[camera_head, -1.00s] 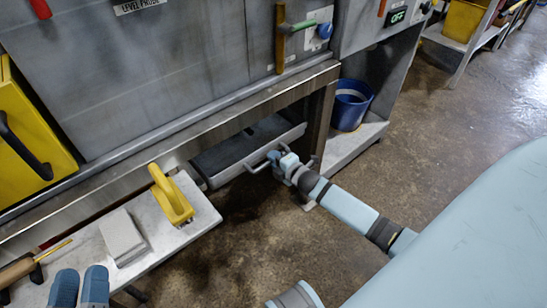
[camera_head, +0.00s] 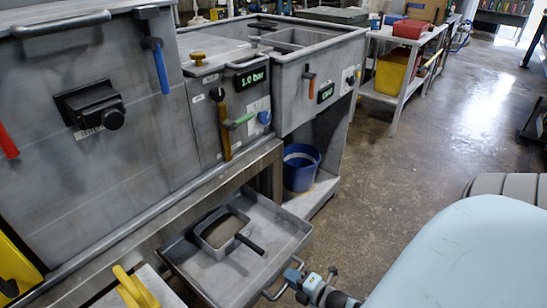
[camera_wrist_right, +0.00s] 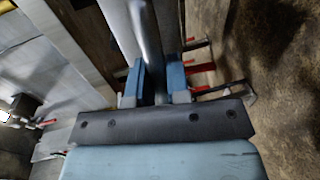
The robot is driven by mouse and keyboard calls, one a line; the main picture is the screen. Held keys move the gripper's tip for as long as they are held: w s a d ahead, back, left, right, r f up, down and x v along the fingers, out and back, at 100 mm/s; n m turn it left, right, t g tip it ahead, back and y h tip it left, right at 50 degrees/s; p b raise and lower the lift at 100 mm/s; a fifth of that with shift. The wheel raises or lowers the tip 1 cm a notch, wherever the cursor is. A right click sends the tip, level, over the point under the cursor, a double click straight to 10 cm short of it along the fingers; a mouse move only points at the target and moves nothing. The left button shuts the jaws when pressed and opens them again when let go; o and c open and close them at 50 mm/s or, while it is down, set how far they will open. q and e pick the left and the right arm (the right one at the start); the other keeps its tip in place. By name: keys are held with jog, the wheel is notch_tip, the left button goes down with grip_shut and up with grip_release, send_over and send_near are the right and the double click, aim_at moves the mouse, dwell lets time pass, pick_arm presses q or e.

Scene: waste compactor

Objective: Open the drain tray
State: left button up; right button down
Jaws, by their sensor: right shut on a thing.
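The drain tray (camera_head: 185,258) is a shallow grey metal drawer. It is slid well out from under the compactor bench, and its inside shows from above. A square grey frame (camera_head: 207,243) with a dark handle lies in it. A bar handle (camera_head: 268,296) is on the tray's front. My right gripper (camera_head: 293,277) is shut on this handle at the tray's front edge. In the right wrist view, the blue fingers (camera_wrist_right: 155,82) sit on both sides of the metal bar (camera_wrist_right: 148,45). My left gripper is not in view.
A blue bucket (camera_head: 301,168) stands on a low shelf right of the tray. A yellow-handled tool (camera_head: 135,288) is at the bottom left, beside the tray.

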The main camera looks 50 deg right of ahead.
pick_arm(q)
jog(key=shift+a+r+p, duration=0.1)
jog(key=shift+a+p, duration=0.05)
jog(key=shift+p, duration=0.75)
pick_arm(e)
jog(key=f+v, duration=0.2)
jog(key=v, duration=0.7)
jog(key=shift+s, duration=0.55)
jog(key=shift+d+r, duration=0.1)
jog(key=c, duration=1.1)
grip_release()
pick_arm(q)
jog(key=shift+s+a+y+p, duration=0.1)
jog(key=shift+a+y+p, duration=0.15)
jog(key=shift+p, duration=0.5)
pick_arm(e)
jog(key=v, duration=1.3)
jog(key=shift+s, duration=0.4)
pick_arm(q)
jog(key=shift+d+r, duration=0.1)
pick_arm(e)
jog(key=shift+d, duration=0.1)
